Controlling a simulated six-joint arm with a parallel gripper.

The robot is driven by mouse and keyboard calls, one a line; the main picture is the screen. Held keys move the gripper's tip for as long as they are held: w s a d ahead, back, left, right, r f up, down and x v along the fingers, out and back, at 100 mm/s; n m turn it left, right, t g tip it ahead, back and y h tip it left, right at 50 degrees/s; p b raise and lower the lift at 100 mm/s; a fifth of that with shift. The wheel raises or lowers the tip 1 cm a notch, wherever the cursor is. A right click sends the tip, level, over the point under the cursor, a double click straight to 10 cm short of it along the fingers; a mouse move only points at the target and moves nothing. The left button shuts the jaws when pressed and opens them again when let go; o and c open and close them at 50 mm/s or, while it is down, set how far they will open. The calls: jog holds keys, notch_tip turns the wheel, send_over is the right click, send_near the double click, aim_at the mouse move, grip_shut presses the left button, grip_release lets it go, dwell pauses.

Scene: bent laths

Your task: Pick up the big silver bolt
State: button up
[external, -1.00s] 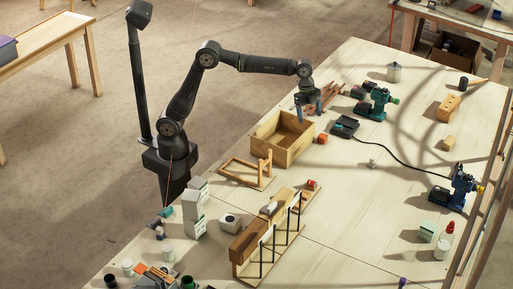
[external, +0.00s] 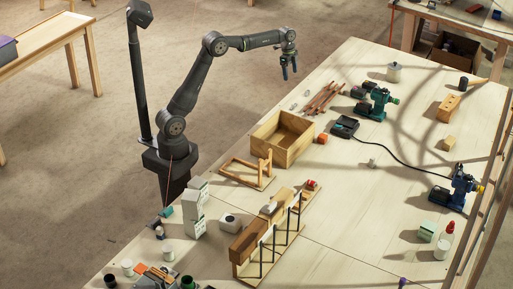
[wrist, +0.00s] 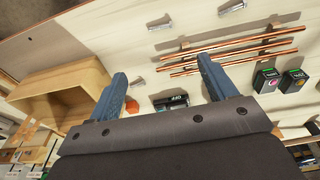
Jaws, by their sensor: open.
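Two small silver pieces lie on the pale table near its far left edge, one (external: 306,93) beside the copper rods and the other (external: 293,106) closer to the edge. The wrist view shows two silver pieces near its top, one (wrist: 158,20) left of centre and one (wrist: 231,8) further right. I cannot tell for sure which is the big bolt. Another small metallic piece (external: 371,162) lies mid-table, too small to identify. My gripper (external: 290,73) is raised near the table's far left edge, blue fingers down. It also shows open and empty in the wrist view (wrist: 163,72).
Copper rods (external: 323,98) lie on supports near the silver pieces. An open wooden box (external: 268,141) stands nearer, with an orange object (external: 322,139) and a dark charger (external: 344,126) to its right. The middle right of the table is fairly clear.

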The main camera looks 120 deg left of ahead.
aim_at(293, 106)
jog(key=f, duration=0.6)
jog(key=w+f, duration=0.1)
jog(key=f, duration=0.5)
jog(key=w+f, duration=0.1)
jog(key=f, duration=0.5)
jog(key=shift+w, duration=0.2)
jog(key=c, duration=1.1)
